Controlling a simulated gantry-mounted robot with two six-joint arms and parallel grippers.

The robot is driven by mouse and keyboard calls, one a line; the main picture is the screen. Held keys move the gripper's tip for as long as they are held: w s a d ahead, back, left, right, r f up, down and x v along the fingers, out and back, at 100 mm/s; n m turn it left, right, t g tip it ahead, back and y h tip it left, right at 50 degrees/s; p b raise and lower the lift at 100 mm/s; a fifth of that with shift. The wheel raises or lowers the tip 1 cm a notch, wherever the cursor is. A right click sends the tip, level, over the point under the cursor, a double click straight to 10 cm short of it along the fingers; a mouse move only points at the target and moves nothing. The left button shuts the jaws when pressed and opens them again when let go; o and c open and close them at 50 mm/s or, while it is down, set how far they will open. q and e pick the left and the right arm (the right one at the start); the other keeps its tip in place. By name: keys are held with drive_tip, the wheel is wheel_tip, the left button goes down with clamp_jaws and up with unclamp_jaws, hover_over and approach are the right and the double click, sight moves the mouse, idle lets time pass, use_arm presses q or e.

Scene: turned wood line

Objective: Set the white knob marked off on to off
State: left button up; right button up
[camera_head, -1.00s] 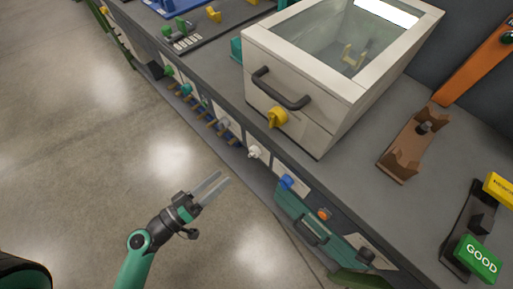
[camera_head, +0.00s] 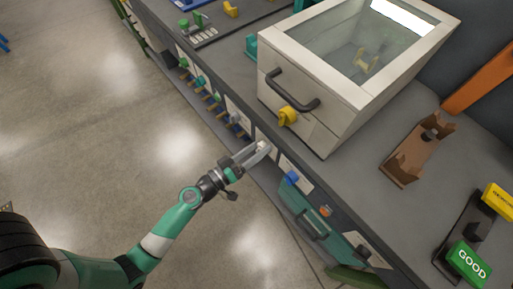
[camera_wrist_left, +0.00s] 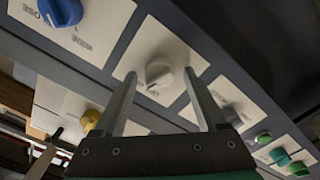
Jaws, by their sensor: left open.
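The white knob (camera_wrist_left: 158,73) sits on a pale plate on the bench's front panel, in the middle of the wrist view. Its marking is too small to read. My left gripper (camera_head: 265,148) is open at the panel in the head view, where its fingers largely hide the knob. In the wrist view, the left gripper's two fingertips (camera_wrist_left: 159,80) stand on either side of the knob, with gaps visible. My right gripper is not in view.
A blue knob (camera_head: 291,178) on a plate reading WIDE is on one side, a grey knob (camera_head: 234,117) on the other. A yellow knob (camera_head: 288,115) and dark handle (camera_head: 292,93) project from the glass-topped box above.

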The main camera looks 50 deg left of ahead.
use_arm(q)
clamp_jaws()
drive_tip(key=shift+n, duration=0.5)
drive_tip(key=n, duration=0.3)
drive_tip(key=shift+n, duration=0.3)
drive_tip(key=n, duration=0.4)
drive_tip(key=shift+a+f, duration=0.1)
drive_tip(key=shift+n, duration=0.3)
unclamp_jaws()
